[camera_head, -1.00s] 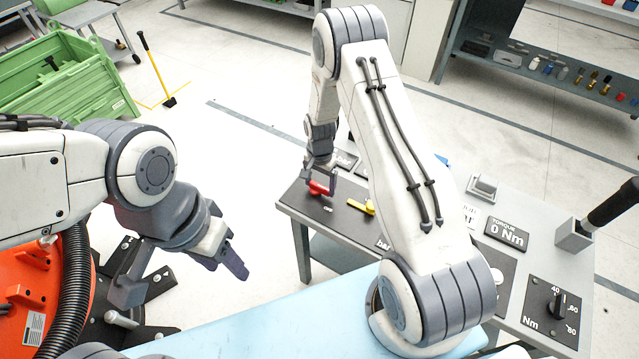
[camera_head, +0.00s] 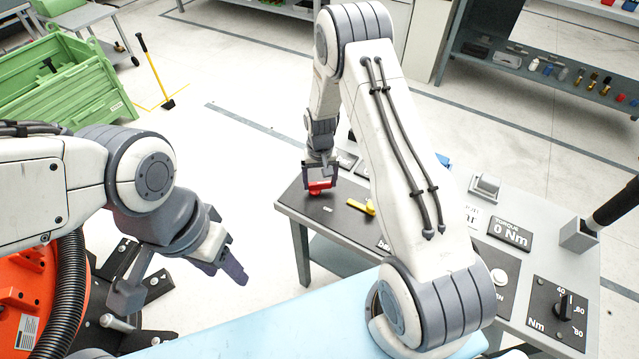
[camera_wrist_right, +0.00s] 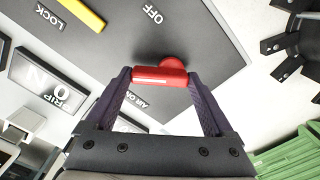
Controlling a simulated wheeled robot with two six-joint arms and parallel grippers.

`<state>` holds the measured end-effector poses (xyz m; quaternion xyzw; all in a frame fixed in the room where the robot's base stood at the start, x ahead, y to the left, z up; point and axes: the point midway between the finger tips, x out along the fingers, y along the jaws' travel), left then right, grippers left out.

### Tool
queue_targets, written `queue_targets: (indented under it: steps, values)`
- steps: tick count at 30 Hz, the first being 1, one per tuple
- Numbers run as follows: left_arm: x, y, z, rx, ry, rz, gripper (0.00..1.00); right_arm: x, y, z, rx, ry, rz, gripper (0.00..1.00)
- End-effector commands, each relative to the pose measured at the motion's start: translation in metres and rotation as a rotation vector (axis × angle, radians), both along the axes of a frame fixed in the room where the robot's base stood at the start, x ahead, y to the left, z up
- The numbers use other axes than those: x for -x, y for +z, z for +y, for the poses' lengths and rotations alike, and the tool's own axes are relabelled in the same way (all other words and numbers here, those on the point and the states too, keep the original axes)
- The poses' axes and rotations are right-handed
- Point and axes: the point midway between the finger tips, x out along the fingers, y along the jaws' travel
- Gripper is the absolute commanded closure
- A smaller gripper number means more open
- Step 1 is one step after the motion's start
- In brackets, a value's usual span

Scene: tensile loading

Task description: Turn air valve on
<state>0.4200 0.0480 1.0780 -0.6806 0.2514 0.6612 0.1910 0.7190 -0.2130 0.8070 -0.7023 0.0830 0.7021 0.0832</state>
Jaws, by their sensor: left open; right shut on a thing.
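The red valve handle (camera_head: 319,185) stands on the dark panel near the table's far left corner. In the right wrist view the red handle (camera_wrist_right: 158,76) lies between the fingertips, with its round hub behind it, close to an "OFF" label (camera_wrist_right: 152,14). An "AIR ON" label (camera_wrist_right: 140,100) is partly covered by my gripper. My right gripper (camera_head: 320,178) is shut on the red handle; it also shows in the right wrist view (camera_wrist_right: 160,82). My left gripper (camera_head: 190,280) is open and empty, left of the table and clear of the panel.
A yellow handle (camera_head: 361,206) lies on the same panel, near a "LOCK" label (camera_wrist_right: 53,17). A torque display (camera_head: 508,233) and a black dial (camera_head: 563,306) are on the right of the table. A green crate (camera_head: 60,80) stands on the floor at the far left.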

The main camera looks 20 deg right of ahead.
Motion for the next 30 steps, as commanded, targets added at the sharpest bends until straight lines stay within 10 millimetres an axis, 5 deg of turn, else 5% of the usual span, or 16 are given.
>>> queue_targets:
  steps: [30]
  values:
    - [0.000, -0.018, 0.000, 0.000, 0.000, 0.000, 0.50, -0.011, 0.000, 0.002, 0.000, 0.836, 0.003, 0.68]
